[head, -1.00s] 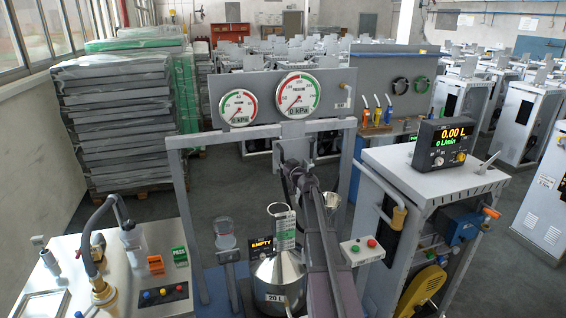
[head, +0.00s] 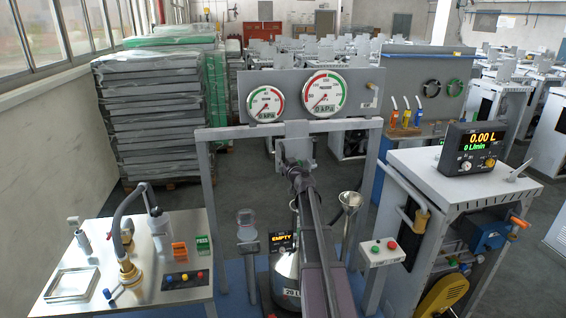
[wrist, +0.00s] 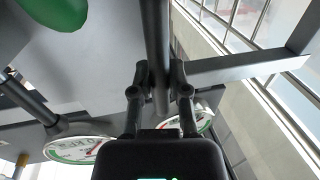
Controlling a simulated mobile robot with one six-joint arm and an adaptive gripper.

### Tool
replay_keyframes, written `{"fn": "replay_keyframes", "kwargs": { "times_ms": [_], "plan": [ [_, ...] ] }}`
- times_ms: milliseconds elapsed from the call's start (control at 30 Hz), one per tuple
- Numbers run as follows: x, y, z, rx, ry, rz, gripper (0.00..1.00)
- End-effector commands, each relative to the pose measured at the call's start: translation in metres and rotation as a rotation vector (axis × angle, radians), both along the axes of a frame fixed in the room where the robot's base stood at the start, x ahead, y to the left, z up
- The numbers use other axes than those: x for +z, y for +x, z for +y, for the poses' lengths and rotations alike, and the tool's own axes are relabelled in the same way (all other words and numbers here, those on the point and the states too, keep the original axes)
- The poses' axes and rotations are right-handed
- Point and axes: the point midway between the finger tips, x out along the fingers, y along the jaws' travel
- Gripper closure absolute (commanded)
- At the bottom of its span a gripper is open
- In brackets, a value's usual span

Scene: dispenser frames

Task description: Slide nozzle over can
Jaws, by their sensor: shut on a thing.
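The steel 20 L can (head: 284,268) stands at bottom centre in the head view. My arm covers its right side and most of its neck. My gripper (head: 296,168) is at the far end of the arm, under the gauge panel, and looks small there. In the wrist view, my gripper (wrist: 161,80) is shut on a dark grey round tube (wrist: 157,40), which I take for the nozzle. The tube runs up out of the picture between the two fingers. Its tip, and how it lies relative to the can's mouth, are hidden.
A grey frame (head: 375,175) carries the gauge panel (head: 290,88) behind my arm. A funnel (head: 350,203) and a button box (head: 382,250) stand right of the can. The dispenser cabinet (head: 445,165) is on the right, a steel bench (head: 150,295) on the left.

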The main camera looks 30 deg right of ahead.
Motion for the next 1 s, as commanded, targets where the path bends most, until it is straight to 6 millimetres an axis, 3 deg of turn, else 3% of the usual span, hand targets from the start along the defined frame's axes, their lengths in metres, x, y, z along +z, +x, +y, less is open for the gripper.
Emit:
{"fn": "replay_keyframes", "kwargs": {
  "times_ms": [100, 133, 233, 733, 1000],
  "plan": [
    [0.001, 0.001, -0.004, -0.002, 0.003, -0.001, 1.0],
    [0.001, 0.001, -0.005, -0.003, 0.003, -0.001, 0.73],
    [0.001, 0.0, -0.007, -0.005, 0.002, -0.001, 0.43],
    [0.0, -0.006, -0.007, -0.008, 0.001, 0.0, 0.43],
    [0.0, -0.031, -0.003, -0.008, 0.001, 0.0, 0.43]
  ]
}}
